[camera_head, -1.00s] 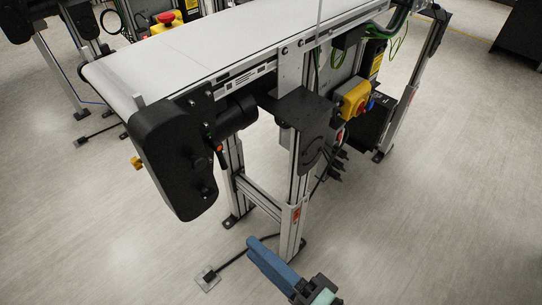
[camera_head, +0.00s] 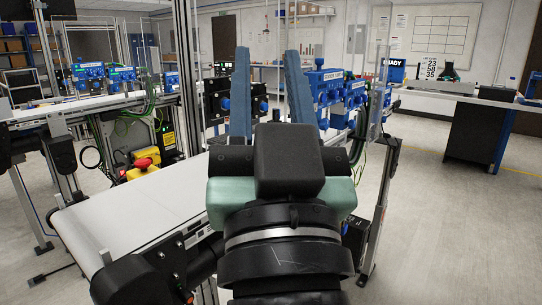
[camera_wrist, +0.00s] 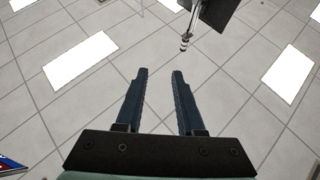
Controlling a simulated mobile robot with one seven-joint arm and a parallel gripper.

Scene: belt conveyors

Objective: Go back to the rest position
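My gripper (camera_head: 269,95) stands upright in front of the head camera, with its two blue fingers pointing up and spread apart. Nothing is between them. In the wrist view my gripper (camera_wrist: 155,72) also shows both fingers apart and empty, against the ceiling. My wrist hides part of the conveyor behind it.
A white belt conveyor (camera_head: 130,208) runs behind and left of my wrist. A red and yellow emergency stop (camera_head: 141,168) sits beside it. Blue devices (camera_head: 335,92) stand behind my fingers. A dark-sided bench (camera_head: 478,132) is at the right. The floor (camera_head: 430,220) at right is clear.

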